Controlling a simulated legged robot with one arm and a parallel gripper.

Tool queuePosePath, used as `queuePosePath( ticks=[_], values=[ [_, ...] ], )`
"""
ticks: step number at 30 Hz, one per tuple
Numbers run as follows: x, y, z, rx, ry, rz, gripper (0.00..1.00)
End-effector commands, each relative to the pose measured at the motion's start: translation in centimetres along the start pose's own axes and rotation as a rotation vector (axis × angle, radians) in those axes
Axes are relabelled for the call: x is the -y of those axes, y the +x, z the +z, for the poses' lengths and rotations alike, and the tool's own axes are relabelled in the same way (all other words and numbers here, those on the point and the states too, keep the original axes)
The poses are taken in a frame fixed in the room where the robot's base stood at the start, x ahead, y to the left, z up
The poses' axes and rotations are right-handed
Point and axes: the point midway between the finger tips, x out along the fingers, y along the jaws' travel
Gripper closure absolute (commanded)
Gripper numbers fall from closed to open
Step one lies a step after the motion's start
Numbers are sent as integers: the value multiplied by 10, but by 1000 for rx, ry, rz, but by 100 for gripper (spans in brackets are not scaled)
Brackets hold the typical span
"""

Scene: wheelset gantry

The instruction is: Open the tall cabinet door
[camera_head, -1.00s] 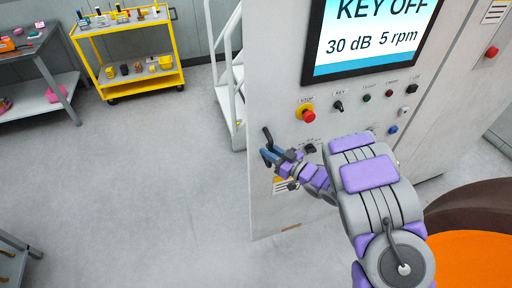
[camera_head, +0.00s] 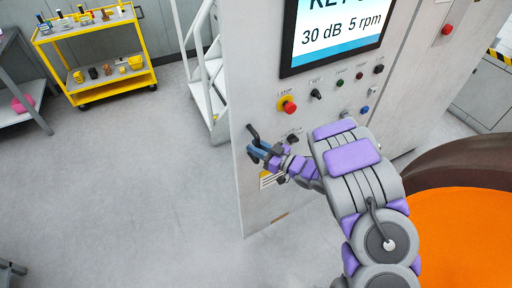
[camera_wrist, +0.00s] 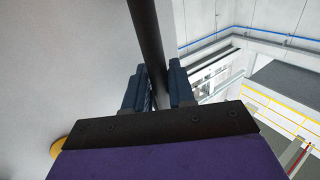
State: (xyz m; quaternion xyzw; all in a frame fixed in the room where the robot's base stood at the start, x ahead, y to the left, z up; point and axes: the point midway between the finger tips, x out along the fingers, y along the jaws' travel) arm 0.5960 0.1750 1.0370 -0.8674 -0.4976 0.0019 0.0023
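The tall cabinet door (camera_head: 262,95) is light grey, with a screen and several buttons on its face. A black lever handle (camera_head: 253,132) stands out near its left edge. My gripper (camera_head: 258,151) is at this handle. In the wrist view, the black bar of the handle (camera_wrist: 147,35) runs between my gripper's two blue fingers (camera_wrist: 157,90), which sit close on either side of it. My gripper hides the handle's lower part. I see no clear gap along the door's edge.
A yellow cart (camera_head: 145,76) with small items and a grey table (camera_head: 38,112) stand at the back left. White stairs (camera_head: 213,100) are just behind the cabinet. An orange and brown round part (camera_head: 460,235) is close at the right. The floor (camera_head: 140,200) left of the cabinet is clear.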

Motion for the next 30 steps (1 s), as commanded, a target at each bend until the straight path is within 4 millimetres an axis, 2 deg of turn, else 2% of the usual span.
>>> queuePosePath(
  ticks=[1,5,12,16,20,30],
  values=[
    [0,0,-1,-1,-1,1,72],
    [0,0,0,0,0,1,60],
    [0,0,0,0,0,0,60],
    [-1,-8,0,2,0,2,60],
    [-2,-28,0,5,0,3,60],
    [-2,-93,0,1,-1,4,60]
  ],
)
